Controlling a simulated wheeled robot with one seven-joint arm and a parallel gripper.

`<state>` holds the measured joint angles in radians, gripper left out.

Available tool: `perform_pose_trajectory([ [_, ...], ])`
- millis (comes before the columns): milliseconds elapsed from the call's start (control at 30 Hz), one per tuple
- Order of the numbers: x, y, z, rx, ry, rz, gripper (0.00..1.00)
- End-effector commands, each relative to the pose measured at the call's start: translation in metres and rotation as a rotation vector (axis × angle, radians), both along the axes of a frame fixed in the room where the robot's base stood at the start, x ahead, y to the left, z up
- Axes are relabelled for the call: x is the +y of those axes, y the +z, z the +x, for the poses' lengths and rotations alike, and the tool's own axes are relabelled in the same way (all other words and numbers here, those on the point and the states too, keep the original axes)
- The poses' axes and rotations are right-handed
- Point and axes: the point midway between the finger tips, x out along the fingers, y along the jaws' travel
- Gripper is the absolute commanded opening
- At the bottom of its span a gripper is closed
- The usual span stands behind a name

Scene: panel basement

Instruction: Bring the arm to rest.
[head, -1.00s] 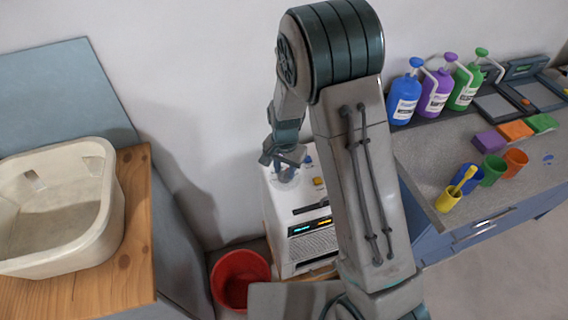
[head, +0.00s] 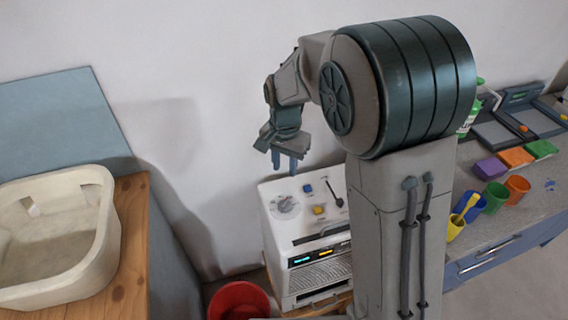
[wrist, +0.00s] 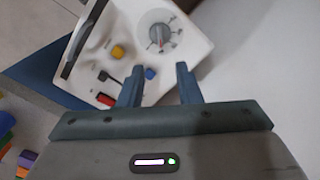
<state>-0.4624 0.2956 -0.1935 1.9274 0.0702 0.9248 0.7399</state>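My gripper (head: 285,164) hangs in the air above and a little left of a white machine with a control panel, its fingers pointing down. In the wrist view my gripper (wrist: 160,88) shows two blue fingers apart with nothing between them. The white machine (head: 318,222) has a round dial, a blue button, a yellow button and a dark lever on top. It also shows beyond the fingers in the wrist view (wrist: 133,28). My own arm stands tall in the middle of the head view and hides part of the machine's right side.
A cream basin (head: 60,235) sits on a wooden counter (head: 130,250) at the left. A red bucket (head: 240,300) stands on the floor beside the machine. At the right a bench (head: 495,235) holds coloured cups, blocks and a partly hidden green bottle. The wall area above the machine is clear.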

Motion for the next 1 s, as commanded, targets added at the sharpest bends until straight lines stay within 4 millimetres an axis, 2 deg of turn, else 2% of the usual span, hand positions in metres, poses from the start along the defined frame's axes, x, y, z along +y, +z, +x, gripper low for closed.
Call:
perform_pose_trajectory([
  [433, -0.001, 0.000, -0.001, 0.000, 0.001, 0.001, 0.31],
  [567, -0.011, 0.011, -0.008, -0.014, 0.022, 0.013, 0.31],
  [767, -0.049, 0.045, -0.046, -0.068, 0.121, 0.041, 0.31],
  [1000, -0.091, 0.074, -0.105, -0.152, 0.276, 0.037, 0.31],
])
